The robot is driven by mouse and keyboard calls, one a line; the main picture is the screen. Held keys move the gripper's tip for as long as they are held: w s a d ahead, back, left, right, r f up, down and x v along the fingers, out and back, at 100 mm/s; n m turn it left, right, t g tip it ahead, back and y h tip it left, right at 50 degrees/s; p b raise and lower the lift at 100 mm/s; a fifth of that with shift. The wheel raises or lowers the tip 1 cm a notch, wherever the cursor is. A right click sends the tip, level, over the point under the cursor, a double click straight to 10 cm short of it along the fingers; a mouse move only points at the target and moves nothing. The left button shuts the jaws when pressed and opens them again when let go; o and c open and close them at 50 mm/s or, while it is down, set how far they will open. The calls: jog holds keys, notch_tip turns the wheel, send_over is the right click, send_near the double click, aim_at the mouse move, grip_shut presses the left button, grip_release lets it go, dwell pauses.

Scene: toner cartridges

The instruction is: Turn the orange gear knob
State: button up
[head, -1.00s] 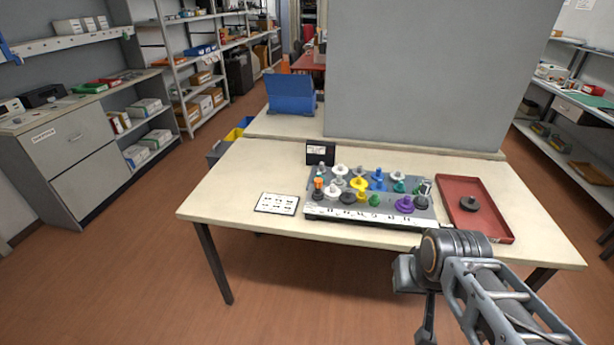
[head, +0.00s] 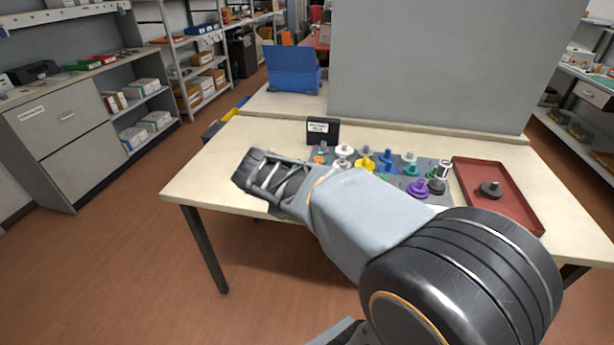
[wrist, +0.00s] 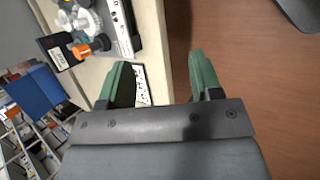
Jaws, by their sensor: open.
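The orange gear knob (wrist: 83,50) shows at the upper left of the wrist view, with a dark round part beside it, at the edge of the pegboard (wrist: 123,30). In the head view only a small orange bit of it (head: 319,159) shows above my arm. My gripper (wrist: 158,68) is open and empty, its two green fingers apart. It hangs over the table's edge, to one side of the knob and not touching it. In the head view my arm covers the board's left front part, and I cannot make out the fingers there.
Several other coloured gears, such as a purple one (head: 418,188), stand on the board. A red tray (head: 510,205) with a dark gear (head: 490,189) lies to the right. A black sign (head: 323,131) stands behind. A white card (wrist: 141,86) lies by the left finger.

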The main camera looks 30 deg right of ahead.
jog(key=w+d+f+n+h+b, duration=0.4)
jog(key=w+f+n+h+b, duration=0.1)
jog(key=w, duration=0.1)
jog(key=n+t+h+b, duration=0.2)
jog(key=n+h+b, duration=0.4)
jog(key=n, duration=0.1)
send_near(315, 162)
jog(key=d, duration=0.3)
jog(key=w+d+b, duration=0.1)
jog(key=d, duration=0.3)
jog(key=w+d, duration=0.1)
jog(key=d, duration=0.3)
jog(key=shift+w+d+r, duration=0.1)
jog(key=shift+d+r, duration=0.05)
jog(key=shift+d, duration=0.1)
jog(key=shift+c, duration=0.2)
jog(key=c, duration=0.9)
jog(key=shift+t, duration=0.3)
jog(key=shift+b, duration=0.35)
